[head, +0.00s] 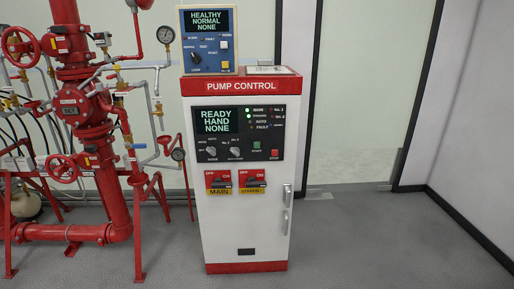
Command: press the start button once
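The green start button (257,145) is on the right part of the black panel on the pump control cabinet (217,231). The word START is printed just below it. A red stop button (275,153) sits to its right and slightly lower. The panel's display (216,120) reads READY, HAND, NONE. Two grey selector knobs (211,152) are to the left of the start button. Neither of my grippers is in view, and nothing covers the button.
Red sprinkler pipes with valve wheels (20,46) stand left of the cabinet. A blue controller box (209,62) sits on top of it. Below the panel are red MAIN and STANDBY switches (219,182). Grey floor (350,240) in front and to the right is clear.

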